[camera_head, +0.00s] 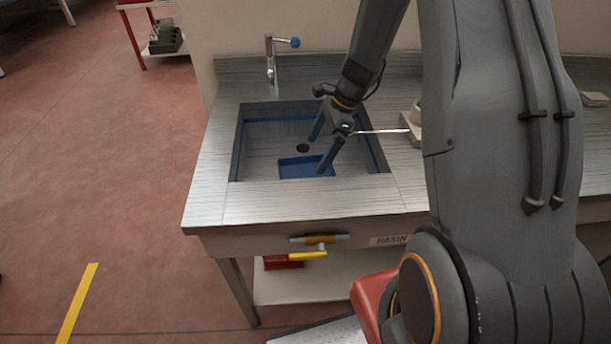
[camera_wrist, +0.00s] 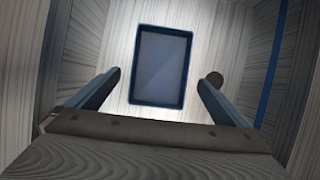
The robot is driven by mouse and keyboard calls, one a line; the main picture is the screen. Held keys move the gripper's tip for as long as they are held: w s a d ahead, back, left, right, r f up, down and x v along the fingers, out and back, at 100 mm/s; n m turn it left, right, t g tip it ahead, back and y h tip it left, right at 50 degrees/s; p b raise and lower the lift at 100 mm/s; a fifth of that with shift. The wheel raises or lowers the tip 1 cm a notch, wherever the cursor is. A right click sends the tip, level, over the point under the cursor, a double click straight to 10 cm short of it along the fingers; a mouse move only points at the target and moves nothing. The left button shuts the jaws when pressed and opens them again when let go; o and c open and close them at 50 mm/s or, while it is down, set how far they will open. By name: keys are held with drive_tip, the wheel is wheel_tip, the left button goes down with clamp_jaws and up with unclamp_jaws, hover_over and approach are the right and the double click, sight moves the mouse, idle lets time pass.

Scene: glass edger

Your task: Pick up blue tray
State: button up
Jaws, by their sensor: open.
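The blue tray (camera_head: 298,168) is a shallow rectangle lying on the floor of the sink basin, towards its front. In the wrist view the tray (camera_wrist: 160,66) lies beyond the fingertips, roughly centred between them and with its long side pointing away from me. My gripper (camera_head: 322,148) is over the basin with its two blue fingers pointing down, spread apart. In the wrist view my gripper (camera_wrist: 158,80) is open with nothing between the fingers. In the head view one finger partly covers the tray's right end.
The sink basin (camera_head: 236,150) has steep walls around the tray. A dark drain (camera_head: 303,148) lies behind the tray. A tap (camera_head: 271,60) with a blue knob stands at the back. A pale object (camera_head: 412,120) sits on the counter to the right.

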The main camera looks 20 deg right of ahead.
sight(303, 176)
drive_tip(key=shift+p+x, duration=1.15)
drive_tip(key=shift+x, duration=2.4)
drive_tip(key=shift+c, duration=0.4)
drive_tip(key=shift+w, duration=0.1)
drive_tip(key=c, duration=1.1)
